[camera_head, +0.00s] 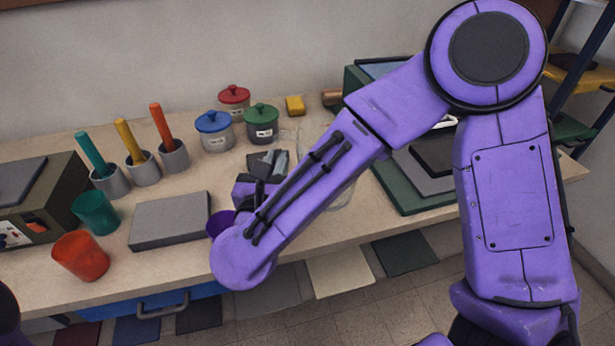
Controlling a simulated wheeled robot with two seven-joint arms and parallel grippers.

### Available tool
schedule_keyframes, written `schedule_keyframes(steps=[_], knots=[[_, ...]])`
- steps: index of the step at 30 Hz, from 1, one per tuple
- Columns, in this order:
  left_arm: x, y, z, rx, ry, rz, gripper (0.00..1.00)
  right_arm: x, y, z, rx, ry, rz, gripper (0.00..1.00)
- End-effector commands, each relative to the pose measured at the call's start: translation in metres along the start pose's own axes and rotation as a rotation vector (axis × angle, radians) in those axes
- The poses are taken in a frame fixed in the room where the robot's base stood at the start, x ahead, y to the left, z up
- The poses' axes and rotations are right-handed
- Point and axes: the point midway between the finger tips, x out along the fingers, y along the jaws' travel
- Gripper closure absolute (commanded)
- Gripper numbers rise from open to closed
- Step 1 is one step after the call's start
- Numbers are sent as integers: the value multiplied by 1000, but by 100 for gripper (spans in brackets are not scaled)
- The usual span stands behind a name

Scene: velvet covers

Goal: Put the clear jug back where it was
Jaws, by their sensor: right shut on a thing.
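My right arm crosses the view from the upper right, and its elbow and forearm cover part of the table. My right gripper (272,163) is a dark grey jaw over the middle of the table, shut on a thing. A faint clear outline shows just beyond its fingers, which I take for the clear jug (288,137). Most of the jug is hard to make out, and whether it touches the table cannot be told. Another faint clear edge shows right of my forearm. My left gripper is out of view.
Lidded pots in blue (214,130), green (261,122) and red (234,99) stand behind the gripper. A grey slab (170,220) lies left, near a teal cup (95,212) and a red cup (80,255). A purple cup (219,223) is partly hidden by my arm.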

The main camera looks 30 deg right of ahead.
Motion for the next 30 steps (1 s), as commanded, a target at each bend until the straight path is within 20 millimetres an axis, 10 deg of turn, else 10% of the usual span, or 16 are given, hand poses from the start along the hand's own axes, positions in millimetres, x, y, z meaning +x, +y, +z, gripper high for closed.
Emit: schedule_keyframes(steps=[15, 30], knots=[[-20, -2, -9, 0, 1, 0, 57, 70, -32, -73, -3, 1, 2, 100], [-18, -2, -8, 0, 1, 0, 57, 71, -31, -106, 0, -1, 2, 100]])
